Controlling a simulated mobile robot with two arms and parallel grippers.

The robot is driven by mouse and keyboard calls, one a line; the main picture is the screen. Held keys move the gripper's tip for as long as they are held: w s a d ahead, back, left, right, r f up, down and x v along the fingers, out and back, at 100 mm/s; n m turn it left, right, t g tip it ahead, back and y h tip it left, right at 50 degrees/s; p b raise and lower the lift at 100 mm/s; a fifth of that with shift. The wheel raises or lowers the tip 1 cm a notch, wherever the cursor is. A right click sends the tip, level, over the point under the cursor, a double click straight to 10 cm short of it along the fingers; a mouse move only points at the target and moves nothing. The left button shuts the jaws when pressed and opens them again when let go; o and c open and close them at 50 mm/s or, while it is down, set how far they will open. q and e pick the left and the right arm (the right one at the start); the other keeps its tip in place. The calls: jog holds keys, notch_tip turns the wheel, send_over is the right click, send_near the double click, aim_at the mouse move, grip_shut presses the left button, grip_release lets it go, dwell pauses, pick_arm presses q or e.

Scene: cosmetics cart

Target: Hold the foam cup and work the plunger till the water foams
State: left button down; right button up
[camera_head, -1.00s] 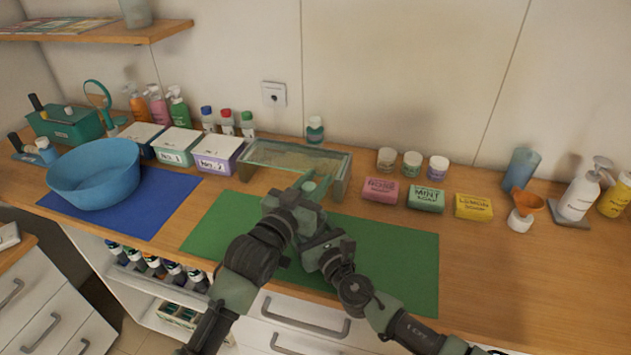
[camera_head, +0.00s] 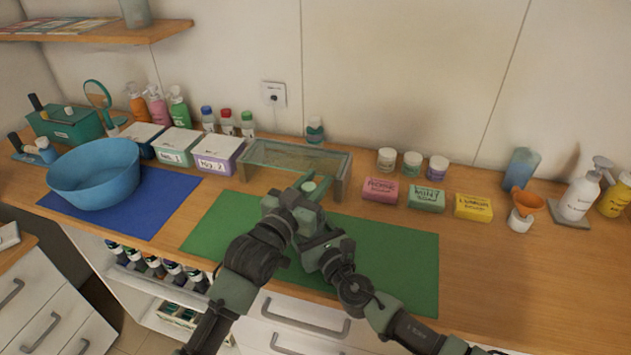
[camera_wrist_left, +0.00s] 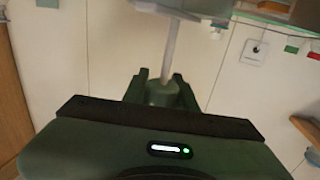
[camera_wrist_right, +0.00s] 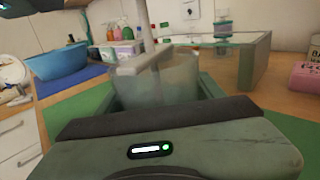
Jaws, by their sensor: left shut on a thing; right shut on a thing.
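My left gripper (camera_head: 312,186) is above the green mat, shut on the round green plunger knob (camera_head: 310,186). In the left wrist view the knob (camera_wrist_left: 162,93) sits between its fingers, with the pale plunger rod (camera_wrist_left: 172,48) running from it. My right gripper (camera_wrist_right: 158,90) is lower and shut on the translucent foam cup (camera_wrist_right: 155,84), one finger on each side. The rod (camera_wrist_right: 148,28) rises upright from the cup in the right wrist view. The cup's inside looks cloudy; I cannot tell water from foam. In the head view my arms hide the cup.
A glass-topped stand (camera_head: 297,156) is just behind my grippers. The green mat (camera_head: 400,250) lies below them, clear on its right. Soap bars (camera_head: 426,199) are to the right. A blue bowl (camera_head: 95,177) and lidded boxes (camera_head: 215,153) are to the left.

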dwell(0.5)
pick_arm(q)
jog(key=shift+f, duration=2.6)
jog(key=c, duration=1.1)
grip_release()
jog(key=v, duration=1.2)
jog(key=shift+r, duration=0.1)
